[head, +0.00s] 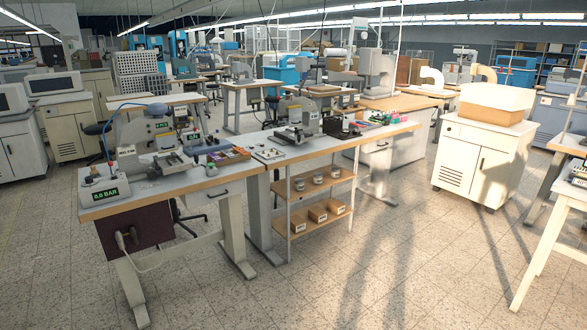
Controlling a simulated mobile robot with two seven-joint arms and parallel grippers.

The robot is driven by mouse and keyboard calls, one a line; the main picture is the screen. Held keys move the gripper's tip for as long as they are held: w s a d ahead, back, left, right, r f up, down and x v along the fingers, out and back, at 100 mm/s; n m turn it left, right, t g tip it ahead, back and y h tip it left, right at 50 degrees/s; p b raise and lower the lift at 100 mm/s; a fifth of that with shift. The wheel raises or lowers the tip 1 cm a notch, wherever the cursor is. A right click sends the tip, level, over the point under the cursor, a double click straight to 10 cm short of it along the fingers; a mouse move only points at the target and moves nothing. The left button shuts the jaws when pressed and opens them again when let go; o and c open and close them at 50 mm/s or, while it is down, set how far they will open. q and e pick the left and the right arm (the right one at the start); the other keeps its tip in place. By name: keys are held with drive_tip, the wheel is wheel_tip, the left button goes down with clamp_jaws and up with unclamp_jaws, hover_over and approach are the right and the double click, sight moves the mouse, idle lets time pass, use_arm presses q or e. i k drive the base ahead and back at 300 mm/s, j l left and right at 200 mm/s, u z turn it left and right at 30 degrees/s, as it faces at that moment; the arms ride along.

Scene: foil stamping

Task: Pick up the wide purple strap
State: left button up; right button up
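I cannot make out a wide purple strap for certain at this distance. A small group of coloured items (228,156), orange and purplish, lies at the right end of the near workbench (160,192). Another cluster of green, red and dark items (376,117) lies on the bench behind it (330,142). Both are too small to tell apart. Neither of my grippers shows in the head view.
A stamping machine (150,135) stands on the near bench, beside a "5.5 BAR" display (107,194). A shelf unit (312,190) with small boxes stands under the second bench. A white cabinet (478,165) stands at right. The speckled floor in front (290,290) is clear.

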sight(214, 156)
drive_tip(key=i+l+u, duration=0.45)
drive_tip(key=i, duration=0.25)
drive_tip(key=i+l+u, duration=0.4)
drive_tip(key=i, duration=0.25)
drive_tip(key=l, duration=0.1)
